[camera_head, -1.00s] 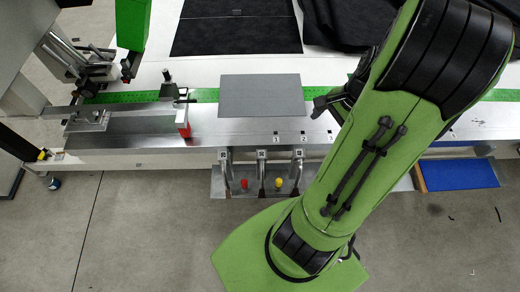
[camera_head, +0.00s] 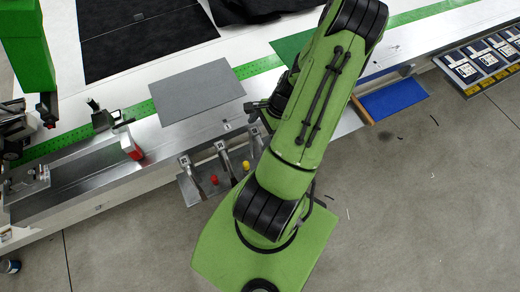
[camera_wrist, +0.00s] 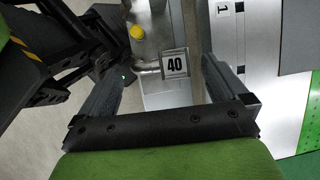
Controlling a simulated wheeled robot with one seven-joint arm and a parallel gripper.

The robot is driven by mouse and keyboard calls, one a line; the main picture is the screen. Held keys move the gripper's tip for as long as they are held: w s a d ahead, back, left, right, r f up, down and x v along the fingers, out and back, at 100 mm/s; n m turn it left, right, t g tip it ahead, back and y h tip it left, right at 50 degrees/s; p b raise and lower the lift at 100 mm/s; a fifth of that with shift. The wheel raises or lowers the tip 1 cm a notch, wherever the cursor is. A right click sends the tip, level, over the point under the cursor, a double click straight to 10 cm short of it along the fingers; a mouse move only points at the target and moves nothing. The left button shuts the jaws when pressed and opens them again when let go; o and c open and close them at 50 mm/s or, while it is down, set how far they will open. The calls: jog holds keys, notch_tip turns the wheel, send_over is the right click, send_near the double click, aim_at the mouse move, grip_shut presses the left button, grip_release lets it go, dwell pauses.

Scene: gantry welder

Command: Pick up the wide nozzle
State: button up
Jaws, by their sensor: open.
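Several metal nozzle holders stand in a row on the front edge of the machine bed, one (camera_head: 222,152) with a square tag on top. A red knob (camera_head: 214,180) and a yellow knob (camera_head: 246,165) show beside them. I cannot tell which part is the wide nozzle. My gripper (camera_head: 258,108) is over the bed's front edge, partly hidden by my green arm. The yellow knob (camera_wrist: 137,32) is just beyond.
A grey sheet (camera_head: 197,88) lies on the bed behind the holders. A blue tray (camera_head: 393,100) and a rack of labelled packs (camera_head: 442,64) are on the right. The floor in front is clear.

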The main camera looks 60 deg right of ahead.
jog(key=x, duration=0.2)
jog(key=shift+w+f, duration=0.25)
jog(key=shift+f, duration=0.15)
jog(key=shift+s, duration=0.1)
jog(key=shift+c, duration=0.5)
jog(key=shift+r, duration=0.15)
jog(key=c, duration=0.9)
notch_tip(320, 180, up, 10)
jog(key=shift+p, duration=0.45)
jog(key=c, duration=0.4)
notch_tip(320, 180, up, 2)
jog(key=shift+r+p, duration=0.1)
jog(key=shift+p, duration=0.9)
